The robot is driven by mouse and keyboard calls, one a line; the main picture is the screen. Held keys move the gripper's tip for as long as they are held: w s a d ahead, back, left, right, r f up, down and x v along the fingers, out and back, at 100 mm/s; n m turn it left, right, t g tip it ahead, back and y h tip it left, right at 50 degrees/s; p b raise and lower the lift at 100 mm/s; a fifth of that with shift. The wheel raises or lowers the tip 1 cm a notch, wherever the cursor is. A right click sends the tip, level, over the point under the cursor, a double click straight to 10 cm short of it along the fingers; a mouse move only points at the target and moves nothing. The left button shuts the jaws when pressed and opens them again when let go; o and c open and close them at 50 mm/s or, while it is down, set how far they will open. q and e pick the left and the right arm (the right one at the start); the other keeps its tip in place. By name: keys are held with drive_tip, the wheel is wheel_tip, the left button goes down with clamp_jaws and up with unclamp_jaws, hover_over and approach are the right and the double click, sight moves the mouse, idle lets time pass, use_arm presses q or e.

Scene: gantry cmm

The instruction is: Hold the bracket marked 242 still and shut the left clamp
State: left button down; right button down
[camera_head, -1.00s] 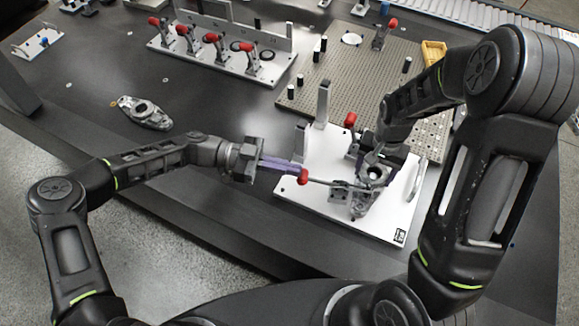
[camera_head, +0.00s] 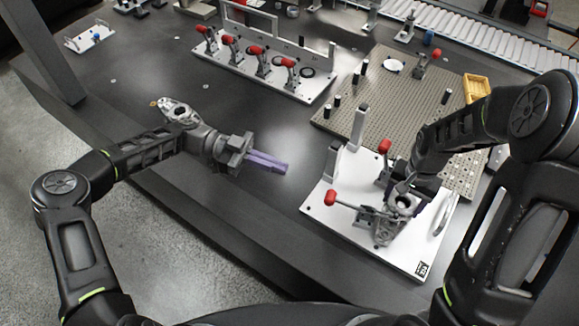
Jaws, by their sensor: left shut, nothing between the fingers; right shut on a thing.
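The bracket (camera_head: 403,204), a grey part with a round bore, sits on the white fixture plate (camera_head: 330,182). I cannot read the number 242 on it. The left clamp (camera_head: 332,197) has a red-tipped handle reaching out to the left, nearly level; whether its far end presses the bracket is unclear. A second clamp with a red handle (camera_head: 384,146) stands upright behind the bracket. My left gripper (camera_head: 284,166) is shut and empty, left of the left clamp and apart from it. My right gripper (camera_head: 408,190) is shut on the bracket from above; its fingertips are partly hidden.
A perforated plate (camera_head: 385,90) with black pegs lies behind the fixture. A white rack (camera_head: 240,75) with several red-handled clamps stands at the back. A grey casting (camera_head: 178,110) lies behind my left arm.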

drive_tip(key=shift+c, duration=0.9)
unclamp_jaws()
wheel_tip(320, 180, up, 8)
drive_tip(key=shift+f, duration=0.1)
